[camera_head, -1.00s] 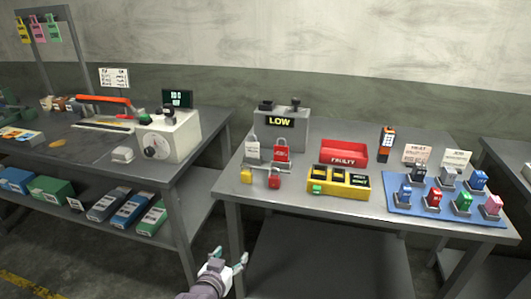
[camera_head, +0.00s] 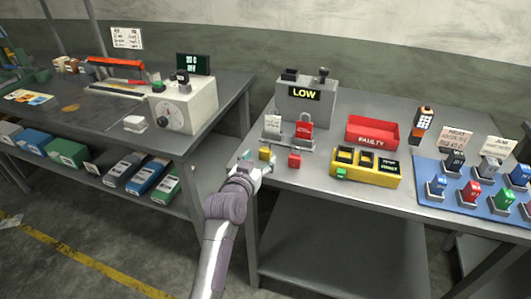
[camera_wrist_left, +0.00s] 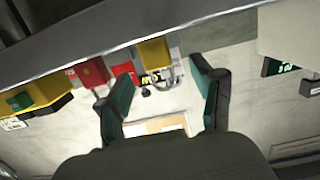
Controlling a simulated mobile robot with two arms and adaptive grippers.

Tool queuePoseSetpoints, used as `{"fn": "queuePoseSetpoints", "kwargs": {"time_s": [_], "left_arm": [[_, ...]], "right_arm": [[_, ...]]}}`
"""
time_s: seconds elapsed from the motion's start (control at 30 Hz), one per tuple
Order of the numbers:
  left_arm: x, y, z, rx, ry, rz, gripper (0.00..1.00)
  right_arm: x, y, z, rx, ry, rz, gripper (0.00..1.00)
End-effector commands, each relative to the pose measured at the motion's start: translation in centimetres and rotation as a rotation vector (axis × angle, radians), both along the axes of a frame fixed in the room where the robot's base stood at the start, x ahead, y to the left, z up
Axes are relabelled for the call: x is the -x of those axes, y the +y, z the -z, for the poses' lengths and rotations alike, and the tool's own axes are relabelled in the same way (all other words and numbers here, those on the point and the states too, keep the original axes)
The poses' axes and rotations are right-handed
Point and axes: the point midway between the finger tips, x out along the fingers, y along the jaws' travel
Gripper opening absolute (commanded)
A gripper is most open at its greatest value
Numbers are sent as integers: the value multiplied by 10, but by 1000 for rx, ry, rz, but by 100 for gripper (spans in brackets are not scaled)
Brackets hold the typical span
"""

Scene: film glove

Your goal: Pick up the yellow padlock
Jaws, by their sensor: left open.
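The yellow padlock (camera_head: 265,154) sits near the front left edge of the middle table, in front of a small rack. In the left wrist view the yellow padlock (camera_wrist_left: 153,52) shows between and beyond the spread fingers. My left gripper (camera_head: 256,165) is open and empty at the table's front left corner, just short of the padlock in the head view. Its green-tipped fingers (camera_wrist_left: 160,88) stand wide apart in the wrist view. Contact with the padlock cannot be seen. My right gripper is not in view.
A red padlock (camera_head: 294,160) sits right beside the yellow one. A red padlock with a tag stands on the rack (camera_head: 303,132). A grey box marked LOW (camera_head: 304,108) is behind. A yellow charger tray (camera_head: 366,177) and red FAULTY bin (camera_head: 372,131) lie right.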

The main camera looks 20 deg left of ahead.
Motion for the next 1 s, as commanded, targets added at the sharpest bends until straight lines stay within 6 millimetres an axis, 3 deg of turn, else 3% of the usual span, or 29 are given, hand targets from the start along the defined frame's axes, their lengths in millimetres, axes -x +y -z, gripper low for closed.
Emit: {"fn": "queuePoseSetpoints", "kwargs": {"time_s": [0.4, 0.7, 1.0], "left_arm": [[-46, -4, 11, 0, 1, 0, 67], [-50, -3, 13, 0, 1, 0, 67], [-50, -3, 13, 0, 1, 0, 17]], "right_arm": [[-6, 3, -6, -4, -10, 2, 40], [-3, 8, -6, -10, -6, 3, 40], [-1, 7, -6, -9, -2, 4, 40]]}}
